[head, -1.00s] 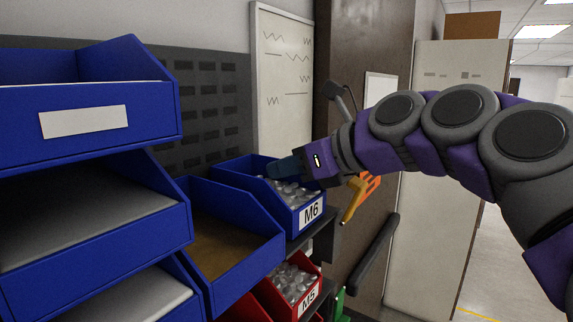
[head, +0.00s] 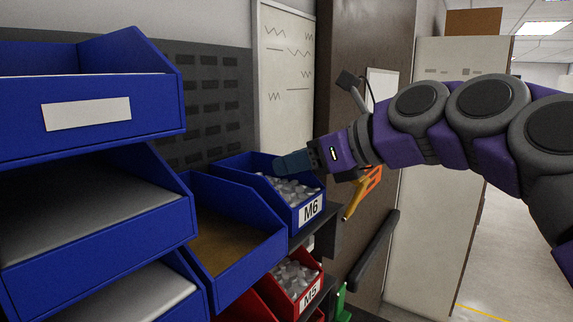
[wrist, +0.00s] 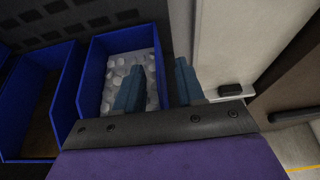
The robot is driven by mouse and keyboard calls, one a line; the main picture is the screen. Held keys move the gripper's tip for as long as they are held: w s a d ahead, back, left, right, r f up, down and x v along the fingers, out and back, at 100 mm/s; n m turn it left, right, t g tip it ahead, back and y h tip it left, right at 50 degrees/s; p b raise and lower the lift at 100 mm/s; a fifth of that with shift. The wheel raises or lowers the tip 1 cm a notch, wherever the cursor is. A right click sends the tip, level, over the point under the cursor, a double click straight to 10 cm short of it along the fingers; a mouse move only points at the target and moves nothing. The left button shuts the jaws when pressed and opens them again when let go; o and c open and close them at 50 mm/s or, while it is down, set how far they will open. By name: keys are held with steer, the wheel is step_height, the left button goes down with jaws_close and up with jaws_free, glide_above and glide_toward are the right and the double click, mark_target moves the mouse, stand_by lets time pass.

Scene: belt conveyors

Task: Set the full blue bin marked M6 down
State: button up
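The blue bin marked M6 (head: 308,210) is full of clear and grey small parts and sits upright on the rack. In the wrist view the bin (wrist: 88,62) lies ahead, its label out of sight. My gripper (head: 280,164) is at the bin's right upper rim. In the wrist view the two fingers of my gripper (wrist: 158,70) are apart. The left finger shows over the parts and the right one outside the right wall, with that wall between them. I cannot tell whether either finger touches the bin.
Another blue bin (head: 240,262) with a bare brown bottom stands left of M6. Red M5 bin (head: 309,295) with parts is below. Stacked blue bins (head: 150,120) fill the left. A whiteboard (head: 285,75) and brown panel (head: 345,50) stand behind. An orange-yellow tool (head: 365,188) hangs near my gripper.

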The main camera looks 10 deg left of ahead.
steer(key=v, duration=1.4)
steer(key=s+f+n+g+h, duration=0.1)
steer(key=s+f+n+h, duration=0.2)
steer(key=f, duration=0.6)
steer(key=s+f+n+g+h, duration=0.1)
steer(key=s+f+n+h, duration=0.15)
steer(key=f+n, duration=0.4)
steer(key=s+f+n+g+h, duration=0.1)
steer(key=s+f+n+h, duration=0.2)
steer(key=f, duration=0.7)
steer(key=s+d+f+n+g+h, duration=0.2)
steer(key=s+d+f+n, duration=0.35)
steer(key=s+f, duration=0.45)
steer(key=s+d+f+n+g+h, duration=0.2)
steer(key=s+d+f+n, duration=0.4)
steer(key=f, duration=0.5)
step_height(320, 180, down, 19)
steer(key=m+b, duration=0.1)
steer(key=b, duration=1.8)
steer(key=shift+s+a, duration=0.2)
steer(key=shift+s, duration=0.2)
